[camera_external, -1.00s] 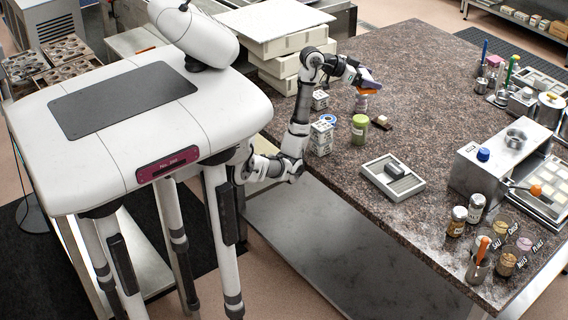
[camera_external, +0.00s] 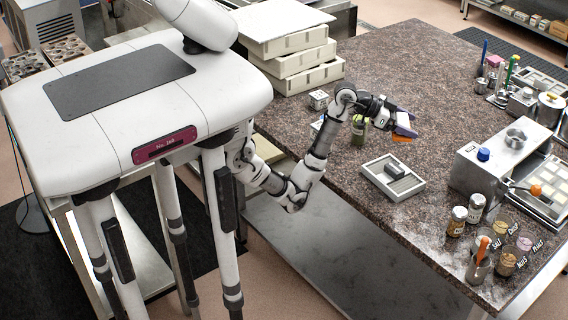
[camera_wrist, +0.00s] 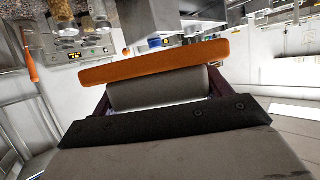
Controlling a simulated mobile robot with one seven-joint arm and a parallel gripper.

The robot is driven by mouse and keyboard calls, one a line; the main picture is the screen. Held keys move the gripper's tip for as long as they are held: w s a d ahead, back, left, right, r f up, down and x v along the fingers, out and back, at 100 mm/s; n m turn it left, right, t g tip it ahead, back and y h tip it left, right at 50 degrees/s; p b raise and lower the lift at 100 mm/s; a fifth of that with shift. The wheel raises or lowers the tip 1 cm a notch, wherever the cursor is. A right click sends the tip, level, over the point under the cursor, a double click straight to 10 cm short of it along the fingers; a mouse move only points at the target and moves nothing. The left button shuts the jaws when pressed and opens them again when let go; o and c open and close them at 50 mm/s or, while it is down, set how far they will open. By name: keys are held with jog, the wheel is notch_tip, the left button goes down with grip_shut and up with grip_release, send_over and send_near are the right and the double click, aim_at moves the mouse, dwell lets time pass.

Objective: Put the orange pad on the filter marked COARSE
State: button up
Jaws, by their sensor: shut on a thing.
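My gripper (camera_external: 405,128) is shut on the orange pad (camera_external: 401,138) and holds it in the air above the worktop, behind the pale tray. In the wrist view the orange pad (camera_wrist: 155,62) is a long bar across the jaws, with a grey piece (camera_wrist: 155,90) against its near side. Only a thin orange edge of the pad shows in the external view. I can read no COARSE mark in either view, so I cannot tell which thing is that filter.
A pale tray (camera_external: 372,178) with a grey block (camera_external: 396,170) stands just in front of my gripper. A green jar (camera_external: 358,130) is partly behind my arm. Spice jars (camera_external: 457,221), labelled cups (camera_external: 507,264) and a steel machine (camera_external: 490,165) stand at the right.

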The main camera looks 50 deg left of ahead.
jog(key=b, duration=0.2)
send_over(400, 167)
notch_tip(400, 167, down, 9)
jog(key=shift+s+r, duration=0.15)
notch_tip(400, 167, down, 5)
jog(key=b, duration=0.4)
jog(key=shift+b, duration=0.3)
jog(key=shift+r, duration=0.15)
jog(key=o, duration=0.5)
jog(key=shift+f, duration=0.2)
jog(key=o, duration=0.5)
jog(key=shift+r, duration=0.1)
